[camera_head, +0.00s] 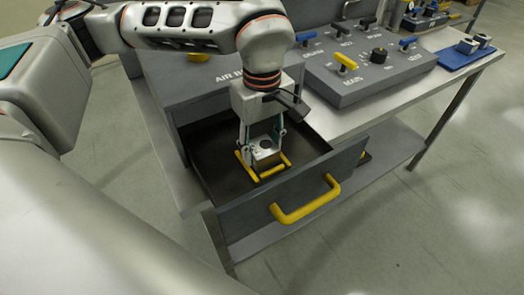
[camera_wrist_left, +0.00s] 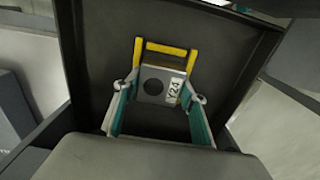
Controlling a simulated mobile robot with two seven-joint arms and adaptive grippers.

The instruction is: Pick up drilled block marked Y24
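The drilled block (camera_head: 264,150) is a light grey metal block with a dark round hole, sitting inside the open drawer beside yellow bars. In the left wrist view the block (camera_wrist_left: 154,84) shows a white label reading Y24. My left gripper (camera_head: 263,138) points down into the drawer, with one finger on each side of the block. In the left wrist view the fingertips of my left gripper (camera_wrist_left: 161,86) lie close along the block's two sides; whether they press on it cannot be told. My right gripper is not in view.
Yellow bars (camera_wrist_left: 166,48) stand close to the block. The drawer front (camera_head: 245,215) has a yellow handle (camera_head: 305,200). A grey panel with knobs and levers (camera_head: 365,75) and a blue tray (camera_head: 458,59) are on the bench. The drawer floor around the bars looks clear.

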